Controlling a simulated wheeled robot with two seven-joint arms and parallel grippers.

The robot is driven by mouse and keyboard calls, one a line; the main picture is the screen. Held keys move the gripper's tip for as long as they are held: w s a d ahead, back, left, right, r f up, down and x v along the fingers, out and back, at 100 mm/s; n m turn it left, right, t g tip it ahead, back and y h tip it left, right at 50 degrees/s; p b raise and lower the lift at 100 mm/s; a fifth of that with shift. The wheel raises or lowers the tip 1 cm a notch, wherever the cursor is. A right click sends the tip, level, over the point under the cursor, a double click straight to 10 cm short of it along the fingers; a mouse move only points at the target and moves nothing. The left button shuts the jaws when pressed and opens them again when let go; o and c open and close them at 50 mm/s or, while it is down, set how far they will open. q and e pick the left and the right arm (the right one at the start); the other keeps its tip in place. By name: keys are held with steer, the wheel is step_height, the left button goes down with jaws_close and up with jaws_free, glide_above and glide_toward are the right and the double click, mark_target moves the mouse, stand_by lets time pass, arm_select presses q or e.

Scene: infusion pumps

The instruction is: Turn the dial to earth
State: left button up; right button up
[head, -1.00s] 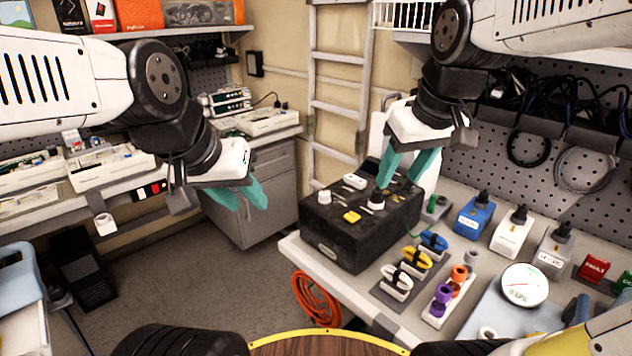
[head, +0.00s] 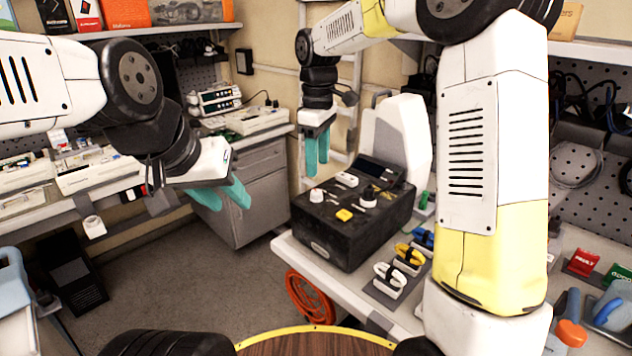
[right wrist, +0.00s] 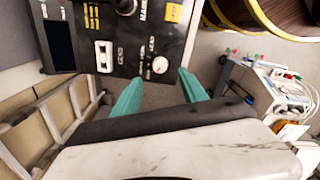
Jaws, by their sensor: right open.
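The black tester box (head: 345,240) stands on the bench at centre, with small controls on its top. A round white dial (head: 317,195) sits near its left end; in the right wrist view the white dial (right wrist: 160,66) has a small reddish mark, and its lettering is too small to read. Another knob (head: 368,199) stands further right. My right gripper (head: 316,172) is open and empty, fingers down, above the box's left end. In the right wrist view its fingertips (right wrist: 160,84) are on either side of the dial's line, apart from it. My left gripper (head: 240,198) is open and empty over the floor, left of the box.
A white rocker switch (head: 347,179) and a yellow button (head: 344,215) sit close to the dial. My right arm hides much of the bench's right side. A ladder stands behind.

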mark_target(316, 191)
steer(key=shift+w+a+f, duration=0.2)
steer(key=shift+f, duration=0.4)
step_height(316, 191, down, 7)
steer(key=shift+c, duration=0.4)
jaws_close()
